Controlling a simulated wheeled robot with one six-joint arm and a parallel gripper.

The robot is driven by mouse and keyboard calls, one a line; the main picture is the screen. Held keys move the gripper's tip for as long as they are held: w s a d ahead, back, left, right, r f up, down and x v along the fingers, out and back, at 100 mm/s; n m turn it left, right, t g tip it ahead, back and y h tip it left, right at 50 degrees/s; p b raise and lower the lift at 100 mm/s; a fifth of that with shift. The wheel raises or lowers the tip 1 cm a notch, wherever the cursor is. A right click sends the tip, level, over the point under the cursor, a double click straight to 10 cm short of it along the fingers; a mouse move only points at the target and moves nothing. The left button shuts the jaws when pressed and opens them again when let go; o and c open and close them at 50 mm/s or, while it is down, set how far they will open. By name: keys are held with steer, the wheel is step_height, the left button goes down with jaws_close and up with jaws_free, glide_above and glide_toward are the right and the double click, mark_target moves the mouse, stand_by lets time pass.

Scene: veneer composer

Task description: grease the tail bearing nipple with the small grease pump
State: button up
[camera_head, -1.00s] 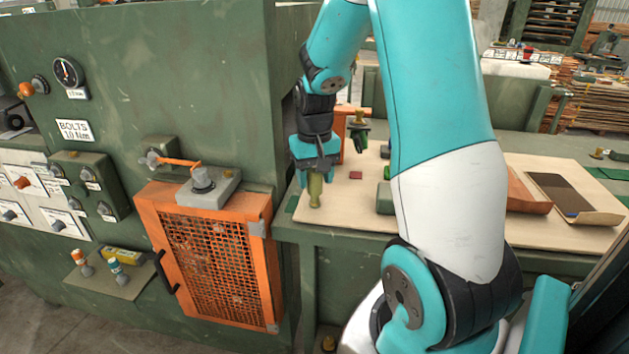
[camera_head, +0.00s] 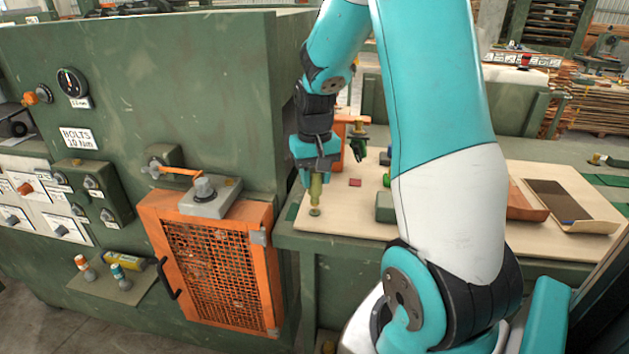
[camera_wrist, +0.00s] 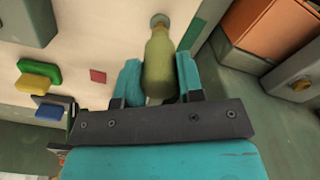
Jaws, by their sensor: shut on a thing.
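The small grease pump (camera_head: 316,187), an olive-green bottle shape with a brass-coloured tip, is held upright in my gripper (camera_head: 316,172). In the wrist view the pump (camera_wrist: 160,65) sits between the two teal fingers of my gripper (camera_wrist: 160,85), which are shut on it.
The orange mesh guard (camera_head: 215,262) with its black handle is on the green machine, left of the bench. The pale board (camera_head: 350,222) also carries a small red block (camera_head: 355,182), green items and an orange tray (camera_head: 525,201). A small shelf (camera_head: 108,287) holds bottles.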

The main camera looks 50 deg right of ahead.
steer(key=shift+r+p, duration=1.1)
steer(key=shift+r, duration=0.35)
